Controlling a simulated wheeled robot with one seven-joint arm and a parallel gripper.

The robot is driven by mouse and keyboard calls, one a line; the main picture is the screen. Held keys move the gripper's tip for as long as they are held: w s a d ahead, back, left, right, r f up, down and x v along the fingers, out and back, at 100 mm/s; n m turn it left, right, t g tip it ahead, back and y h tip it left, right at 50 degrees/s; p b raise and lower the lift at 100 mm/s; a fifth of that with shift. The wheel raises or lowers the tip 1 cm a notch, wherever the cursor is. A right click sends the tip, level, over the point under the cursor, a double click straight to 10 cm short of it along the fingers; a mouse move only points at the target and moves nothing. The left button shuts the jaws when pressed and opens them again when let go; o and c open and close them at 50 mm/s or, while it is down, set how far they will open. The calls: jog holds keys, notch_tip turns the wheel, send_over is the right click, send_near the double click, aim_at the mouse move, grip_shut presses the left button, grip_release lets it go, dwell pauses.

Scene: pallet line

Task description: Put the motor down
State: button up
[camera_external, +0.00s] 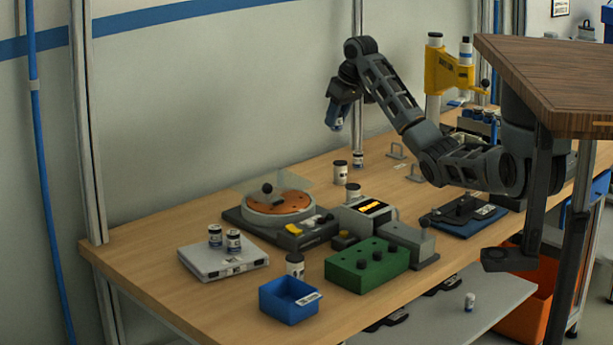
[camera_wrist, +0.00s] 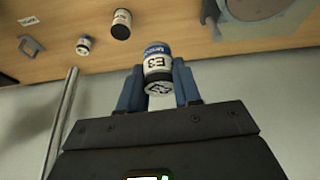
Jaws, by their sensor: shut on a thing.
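My gripper (camera_wrist: 158,82) is shut on a motor (camera_wrist: 156,64), a small cylinder with a white label, a dark code and a blue band. In the wrist view the motor sits between the two blue fingers. In the external view my gripper (camera_external: 338,112) is raised above the back of the wooden table (camera_external: 215,325), fingers pointing down. The held motor is mostly hidden there. Two similar cylinders, a larger one (camera_external: 340,172) and a smaller one (camera_external: 358,160), stand on the table below it.
A white case (camera_external: 210,265) bears two small cylinders. A round fixture with an orange disc (camera_external: 275,203), a blue bin (camera_external: 289,303), a green block (camera_external: 350,277) and a yellow stand (camera_external: 447,72) are also on the table. Bare wood lies left of the standing cylinders.

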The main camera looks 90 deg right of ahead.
jog(key=w+a+n+y+p, duration=0.1)
jog(key=w+a+n+p, duration=0.25)
jog(key=w+a, duration=0.8)
jog(key=n+t+y+p, duration=0.1)
jog(key=n+y+p, duration=0.1)
jog(key=n+p, duration=0.4)
send_over(197, 260)
jog(key=s, duration=0.2)
jog(key=shift+m, duration=0.55)
notch_tip(197, 260, down, 12)
jog(key=shift+w+r+p, duration=0.1)
jog(key=shift+p, duration=0.3)
jog(key=shift+a+f+p, duration=0.1)
jog(key=shift+f+p, duration=0.2)
jog(key=shift+f, duration=1.75)
jog(key=shift+f, duration=0.1)
jog(key=o, duration=1.1)
